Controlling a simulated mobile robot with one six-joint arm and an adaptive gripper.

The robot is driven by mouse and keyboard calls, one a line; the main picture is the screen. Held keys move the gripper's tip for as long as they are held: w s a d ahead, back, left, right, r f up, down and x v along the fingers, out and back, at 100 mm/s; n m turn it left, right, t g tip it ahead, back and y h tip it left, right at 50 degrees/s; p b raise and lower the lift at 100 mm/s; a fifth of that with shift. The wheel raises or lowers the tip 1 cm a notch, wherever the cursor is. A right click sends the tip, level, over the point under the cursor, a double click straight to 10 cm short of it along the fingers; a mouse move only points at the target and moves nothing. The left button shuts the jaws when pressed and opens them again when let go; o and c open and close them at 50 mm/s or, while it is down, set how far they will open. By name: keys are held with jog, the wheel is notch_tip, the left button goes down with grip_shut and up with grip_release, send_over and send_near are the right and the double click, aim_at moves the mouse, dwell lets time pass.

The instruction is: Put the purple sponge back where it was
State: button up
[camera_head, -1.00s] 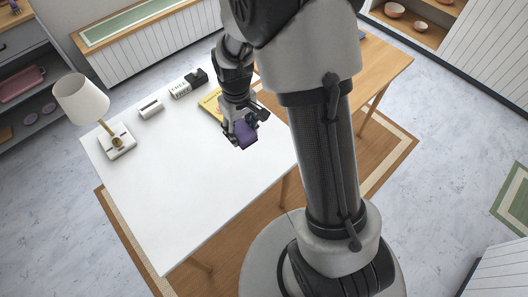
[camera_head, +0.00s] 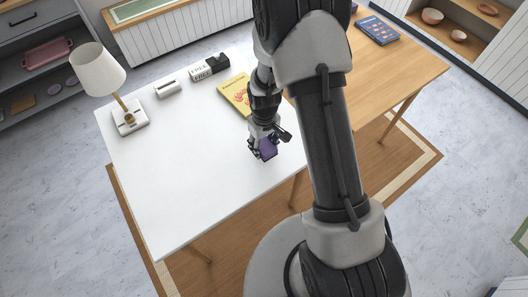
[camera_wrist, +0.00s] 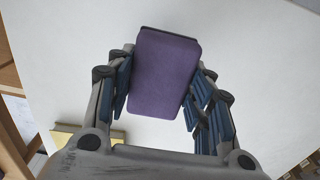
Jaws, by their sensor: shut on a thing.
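The purple sponge (camera_head: 267,150) is a small block with a dark layer along one edge. My gripper (camera_head: 263,146) is shut on it, over the white table (camera_head: 190,185) near its right edge. In the wrist view the sponge (camera_wrist: 162,75) sits between the two blue-padded fingers of my gripper (camera_wrist: 160,88), with white tabletop behind it. I cannot tell how far the sponge is above the tabletop.
A yellow book (camera_head: 235,95) lies just behind my gripper. A white lamp (camera_head: 98,70), a small white holder (camera_head: 167,89) and a block calendar (camera_head: 209,66) stand along the back. A blue book (camera_head: 377,30) lies on the wooden table (camera_head: 405,68). The white table's front is clear.

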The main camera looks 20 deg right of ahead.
aim_at(264, 151)
jog(key=shift+f+b, duration=0.65)
jog(key=shift+f, duration=1.4)
jog(key=shift+f, duration=0.2)
jog(key=o, duration=1)
jog(key=shift+o, duration=0.2)
